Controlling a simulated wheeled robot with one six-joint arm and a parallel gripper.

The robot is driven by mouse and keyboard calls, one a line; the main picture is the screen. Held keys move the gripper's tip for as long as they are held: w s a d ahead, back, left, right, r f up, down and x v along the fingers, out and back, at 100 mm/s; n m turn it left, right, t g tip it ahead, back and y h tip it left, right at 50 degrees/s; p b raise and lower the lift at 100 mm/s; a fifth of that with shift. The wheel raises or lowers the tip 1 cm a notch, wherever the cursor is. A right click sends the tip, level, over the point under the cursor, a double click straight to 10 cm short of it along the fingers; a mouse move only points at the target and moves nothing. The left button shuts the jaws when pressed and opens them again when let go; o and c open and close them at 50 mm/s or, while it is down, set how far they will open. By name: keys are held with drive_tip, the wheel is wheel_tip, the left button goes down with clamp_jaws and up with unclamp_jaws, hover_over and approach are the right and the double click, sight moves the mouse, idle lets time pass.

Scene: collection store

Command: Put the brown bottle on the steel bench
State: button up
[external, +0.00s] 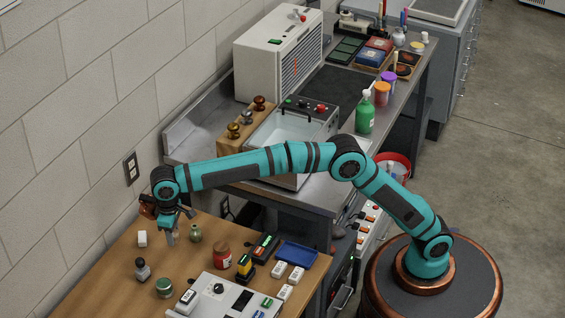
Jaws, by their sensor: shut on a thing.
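My gripper (168,219) is at the far left end of my outstretched arm, low over the wooden table. It is shut, and a small dark brown shape (147,207) shows at its left side, which looks like the brown bottle. Its outline is partly hidden by the wrist, and I cannot tell whether it touches the table. The steel bench (183,148) stands behind the wooden table (100,277), along the wall. It carries a sink, a large white cabinet and several small things.
Near my gripper on the table are a green round bottle (195,234), a red jar (222,256), a dark-knobbed stamp (142,269) and a green tin (164,287). On the bench, a wooden block with knobs (240,130), the white cabinet (275,57) and a green bottle (365,113) take up room.

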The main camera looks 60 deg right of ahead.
drive_tip(key=s+d+r+m, duration=0.4)
drive_tip(key=s+d+r, duration=0.15)
drive_tip(key=d, duration=0.35)
drive_tip(key=s+d+r+m, duration=0.3)
drive_tip(key=s+d+r, duration=0.2)
drive_tip(key=d+r, duration=0.3)
drive_tip(key=s+d+r+m, duration=0.4)
drive_tip(key=s+d+r, duration=0.1)
drive_tip(key=d, duration=0.5)
drive_tip(key=m, duration=0.7)
hover_over(332, 182)
wheel_tip(332, 182, down, 4)
drive_tip(key=shift+d+f, duration=0.1)
drive_tip(key=shift+f, duration=4.95)
drive_tip(key=shift+f, duration=0.1)
